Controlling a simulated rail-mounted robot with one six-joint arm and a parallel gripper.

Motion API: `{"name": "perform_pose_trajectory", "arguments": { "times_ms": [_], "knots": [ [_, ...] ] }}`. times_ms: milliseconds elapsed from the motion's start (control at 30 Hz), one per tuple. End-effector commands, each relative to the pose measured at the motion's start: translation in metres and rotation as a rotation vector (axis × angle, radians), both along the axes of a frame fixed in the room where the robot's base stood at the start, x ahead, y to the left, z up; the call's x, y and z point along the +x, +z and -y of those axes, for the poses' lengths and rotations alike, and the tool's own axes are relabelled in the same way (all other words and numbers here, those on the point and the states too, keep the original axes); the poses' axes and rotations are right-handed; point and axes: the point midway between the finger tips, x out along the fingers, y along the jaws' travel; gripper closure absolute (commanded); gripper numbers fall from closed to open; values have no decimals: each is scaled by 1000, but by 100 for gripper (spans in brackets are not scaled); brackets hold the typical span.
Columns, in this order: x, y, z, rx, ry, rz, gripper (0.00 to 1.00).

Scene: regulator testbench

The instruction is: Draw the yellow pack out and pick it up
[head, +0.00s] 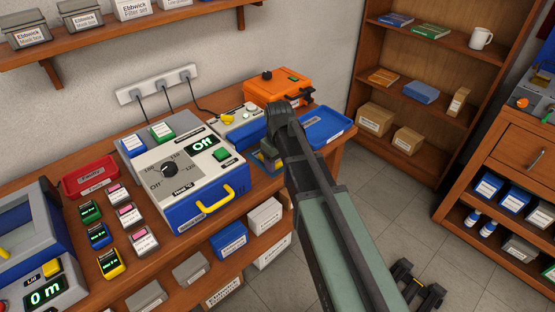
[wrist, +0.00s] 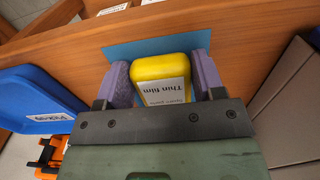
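The yellow pack (wrist: 162,70), with a white label reading "Thin film", lies between the two purple-grey fingers of my gripper (wrist: 164,78) in the wrist view. A blue patch (wrist: 120,50) on the wood shows behind it. The fingers flank the pack closely on both sides; I cannot tell whether they press on it. In the head view my gripper (head: 267,157) reaches down at the right part of the bench, and my arm hides most of that spot. The pack is not clearly visible there.
A blue tray (head: 330,127) stands right of my arm and also shows in the wrist view (wrist: 40,90). An orange case (head: 280,86) is behind. The tester with a yellow handle (head: 216,198) stands to the left. A shelf unit (head: 440,65) is at the right.

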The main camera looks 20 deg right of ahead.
Motion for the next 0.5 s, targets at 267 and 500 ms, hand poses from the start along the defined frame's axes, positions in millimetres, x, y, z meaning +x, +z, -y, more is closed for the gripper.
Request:
{"name": "perform_pose_trajectory", "arguments": {
  "times_ms": [267,500],
  "knots": [
    [0,0,0,0,0,0,9],
    [0,4,0,0,0,0,9]
  ]
}}
